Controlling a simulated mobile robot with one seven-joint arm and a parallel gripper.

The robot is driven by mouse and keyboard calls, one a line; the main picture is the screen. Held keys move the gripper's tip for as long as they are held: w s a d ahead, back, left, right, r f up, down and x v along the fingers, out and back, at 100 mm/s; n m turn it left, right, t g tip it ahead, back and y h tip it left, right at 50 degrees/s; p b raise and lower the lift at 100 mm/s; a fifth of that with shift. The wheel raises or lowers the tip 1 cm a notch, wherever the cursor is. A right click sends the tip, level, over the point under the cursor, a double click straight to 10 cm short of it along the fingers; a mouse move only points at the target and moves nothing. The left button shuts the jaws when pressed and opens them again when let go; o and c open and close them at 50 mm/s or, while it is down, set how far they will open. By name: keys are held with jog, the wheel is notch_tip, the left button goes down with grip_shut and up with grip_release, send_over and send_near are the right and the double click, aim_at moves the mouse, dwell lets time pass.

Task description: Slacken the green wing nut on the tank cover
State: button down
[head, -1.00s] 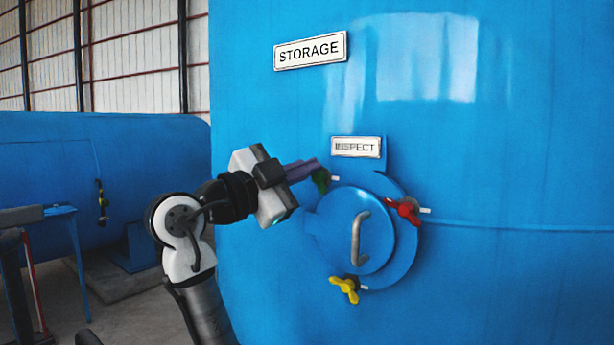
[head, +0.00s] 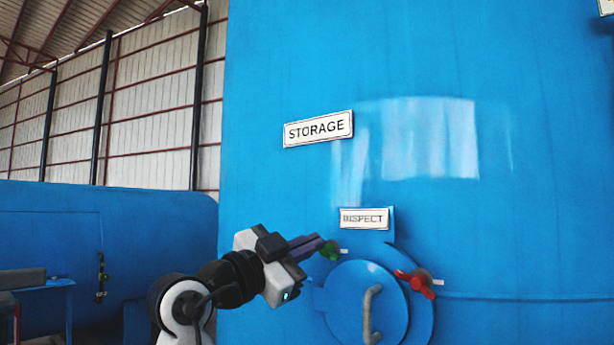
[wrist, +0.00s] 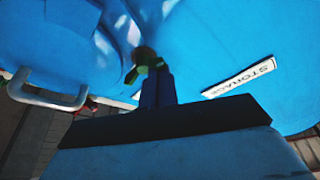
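The green wing nut (head: 330,250) sits at the upper left edge of the round blue cover (head: 345,300) on the large tank. My gripper (head: 322,246) reaches it from the left, its purple fingers close together with their tips at the nut. In the wrist view the green wing nut (wrist: 146,60) shows at the ends of the fingers (wrist: 157,90), which hide part of it. The fingers look closed on its wing, though the contact itself is small and dark.
A red wing nut (head: 416,283) is at the cover's upper right. A grey handle (head: 370,315) stands out from the cover. An INSPECT plate (head: 364,218) is just above it and a STORAGE plate (head: 318,129) higher up. Another blue tank (head: 60,240) lies at left.

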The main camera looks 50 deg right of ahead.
notch_tip(320, 180, up, 20)
jog(key=shift+b, duration=0.45)
dwell(0.4)
